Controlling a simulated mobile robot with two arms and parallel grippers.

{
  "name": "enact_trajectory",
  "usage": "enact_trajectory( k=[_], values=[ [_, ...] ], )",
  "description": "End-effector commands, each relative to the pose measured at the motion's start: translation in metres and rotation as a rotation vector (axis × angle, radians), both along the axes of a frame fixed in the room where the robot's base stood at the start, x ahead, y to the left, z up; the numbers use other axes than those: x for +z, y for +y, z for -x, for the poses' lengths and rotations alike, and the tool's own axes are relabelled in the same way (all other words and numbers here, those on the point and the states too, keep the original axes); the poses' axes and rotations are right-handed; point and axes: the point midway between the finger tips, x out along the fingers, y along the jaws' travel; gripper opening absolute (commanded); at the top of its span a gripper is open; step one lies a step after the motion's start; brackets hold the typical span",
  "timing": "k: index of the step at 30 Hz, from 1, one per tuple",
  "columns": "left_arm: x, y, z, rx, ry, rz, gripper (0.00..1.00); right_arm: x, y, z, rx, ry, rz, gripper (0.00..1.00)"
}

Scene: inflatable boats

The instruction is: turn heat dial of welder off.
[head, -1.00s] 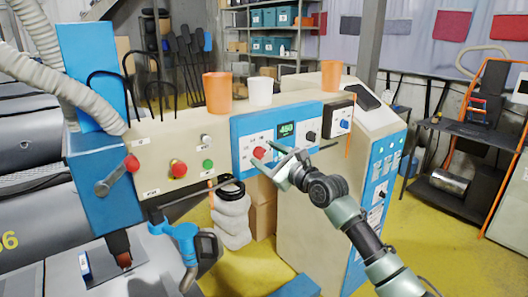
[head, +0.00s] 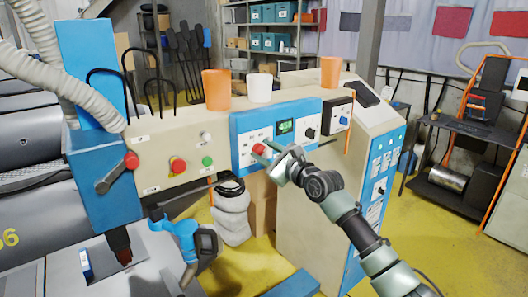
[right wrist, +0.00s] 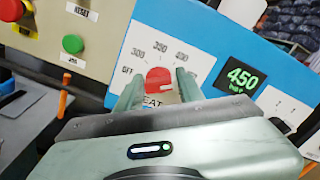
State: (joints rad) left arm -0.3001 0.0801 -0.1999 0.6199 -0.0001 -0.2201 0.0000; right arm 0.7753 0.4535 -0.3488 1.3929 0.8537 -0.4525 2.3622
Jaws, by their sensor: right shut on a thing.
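The welder's heat dial is a red knob (head: 258,149) on the white and blue control panel (head: 238,134). In the right wrist view the dial (right wrist: 158,79) sits between my fingertips, over a white scale with OFF at its left and numbers around the top. The dial's white mark is hard to read against the scale. My right gripper (head: 278,158) is shut on the dial, one finger on each side; it fills the lower right wrist view (right wrist: 158,92). A green display (right wrist: 240,77) beside it reads 450. My left gripper is not in view.
A black knob (head: 310,133) sits right of the display. Red (head: 178,166) and green (head: 208,161) buttons are on the beige panel to the left. Orange (head: 216,90) and white (head: 260,88) cups stand on top. A blue-handled tool (head: 183,232) is below left.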

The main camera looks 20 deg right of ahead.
Motion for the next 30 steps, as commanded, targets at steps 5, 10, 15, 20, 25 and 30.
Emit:
enact_trajectory(
  k=[5, 10, 15, 20, 25, 30],
  values=[
    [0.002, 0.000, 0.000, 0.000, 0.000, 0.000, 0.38, 0.000, 0.001, 0.000, 0.000, -0.036, 0.099, 0.00],
    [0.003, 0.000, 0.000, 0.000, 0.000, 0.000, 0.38, 0.000, 0.002, 0.001, 0.001, -0.086, 0.235, 0.00],
    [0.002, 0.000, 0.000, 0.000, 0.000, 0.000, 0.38, -0.001, 0.002, 0.001, 0.000, -0.141, 0.389, 0.00],
    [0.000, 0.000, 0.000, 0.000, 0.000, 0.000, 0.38, -0.002, 0.003, 0.001, -0.001, -0.194, 0.533, 0.00],
    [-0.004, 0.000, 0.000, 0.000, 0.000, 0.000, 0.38, -0.003, 0.004, 0.001, 0.000, -0.250, 0.684, 0.00],
    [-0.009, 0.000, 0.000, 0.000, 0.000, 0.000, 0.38, -0.005, 0.004, 0.002, 0.001, -0.304, 0.836, 0.00]
  ],
)
